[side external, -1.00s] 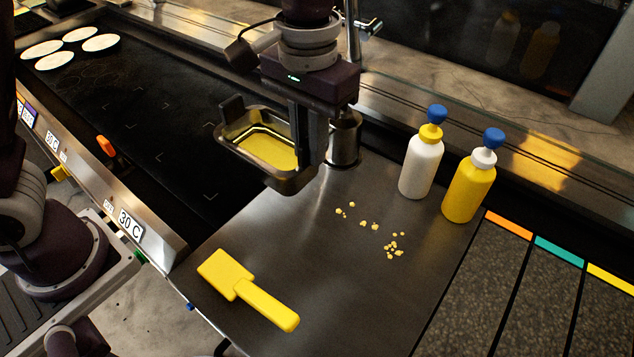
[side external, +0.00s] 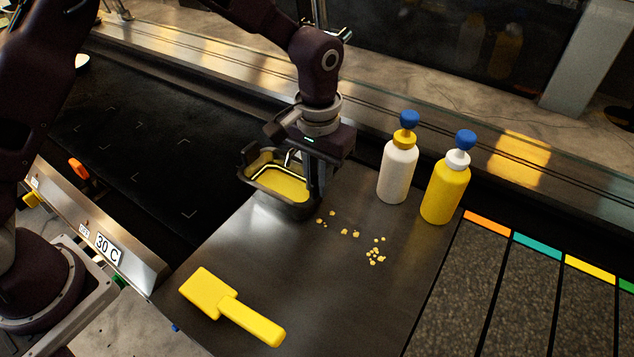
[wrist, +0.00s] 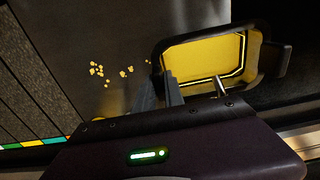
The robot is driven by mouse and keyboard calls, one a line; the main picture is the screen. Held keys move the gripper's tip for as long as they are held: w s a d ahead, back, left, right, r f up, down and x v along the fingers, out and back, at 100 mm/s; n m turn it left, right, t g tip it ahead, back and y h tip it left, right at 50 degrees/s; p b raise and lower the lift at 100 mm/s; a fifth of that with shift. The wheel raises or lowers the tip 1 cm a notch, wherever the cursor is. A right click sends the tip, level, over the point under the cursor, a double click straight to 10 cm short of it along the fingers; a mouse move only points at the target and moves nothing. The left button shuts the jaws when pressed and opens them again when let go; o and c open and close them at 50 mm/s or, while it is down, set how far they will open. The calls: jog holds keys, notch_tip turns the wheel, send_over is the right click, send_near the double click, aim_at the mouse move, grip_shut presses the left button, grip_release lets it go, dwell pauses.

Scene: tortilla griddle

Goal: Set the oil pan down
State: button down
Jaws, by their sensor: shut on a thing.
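The oil pan (side external: 248,183) is a dark rectangular pan with yellow oil in it. It sits upright at the left end of the steel counter (side external: 330,275), beside the griddle. My gripper (side external: 317,185) is shut on the pan's right side in the side view. In the wrist view the fingers (wrist: 170,92) meet the near-left edge of the pan (wrist: 263,62). The pan is low over the counter; I cannot tell whether its base touches the steel.
Yellow crumbs (side external: 376,252) lie right of the pan. A white bottle (side external: 396,172) and a yellow bottle (side external: 445,190) stand further right. The dark griddle (side external: 140,150) is left. The counter's middle is mostly clear.

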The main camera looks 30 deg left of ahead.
jog(key=shift+s+f, duration=0.2)
jog(key=shift+f, duration=0.15)
jog(key=c, duration=1.4)
grip_release()
jog(key=shift+f, duration=0.15)
jog(key=shift+c, duration=0.2)
notch_tip(320, 180, up, 12)
jog(key=shift+r, duration=0.2)
